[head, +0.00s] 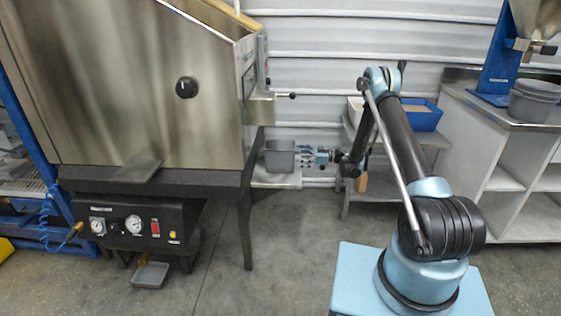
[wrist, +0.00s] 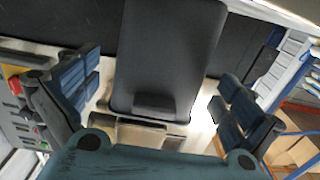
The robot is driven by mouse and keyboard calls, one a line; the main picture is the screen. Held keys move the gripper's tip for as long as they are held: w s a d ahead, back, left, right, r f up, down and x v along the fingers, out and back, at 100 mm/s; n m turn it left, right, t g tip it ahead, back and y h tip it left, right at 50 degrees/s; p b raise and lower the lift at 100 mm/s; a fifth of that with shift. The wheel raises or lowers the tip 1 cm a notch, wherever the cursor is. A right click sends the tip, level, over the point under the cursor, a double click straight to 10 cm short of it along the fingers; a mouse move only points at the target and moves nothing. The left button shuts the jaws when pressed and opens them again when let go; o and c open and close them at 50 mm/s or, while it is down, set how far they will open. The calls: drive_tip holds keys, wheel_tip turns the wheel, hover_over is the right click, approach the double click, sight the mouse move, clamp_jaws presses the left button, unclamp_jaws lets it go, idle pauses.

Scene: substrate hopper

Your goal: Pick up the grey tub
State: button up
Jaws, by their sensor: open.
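A grey tub (head: 279,156) stands upright on a small pale shelf (head: 277,181) beside the steel hopper, below its outlet. My gripper (head: 309,157) is just to the right of the tub in the head view, at about the tub's height, with its jaws pointing at it. In the wrist view, the dark grey tub (wrist: 167,55) fills the upper middle, between the two spread blue fingers of my open gripper (wrist: 160,98). Gaps show between the fingers and the tub's sides. I cannot tell from the head view whether the fingertips overlap the tub's near side.
The steel hopper (head: 130,85) stands left of the tub, with a lever and outlet box (head: 262,108) above it. Stacked grey tubs (head: 535,104) stand on the right counter. A blue bin (head: 422,118) is behind my arm.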

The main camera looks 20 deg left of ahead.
sight(283, 155)
drive_tip(key=shift+x, duration=3.45)
drive_tip(key=c, duration=1.6)
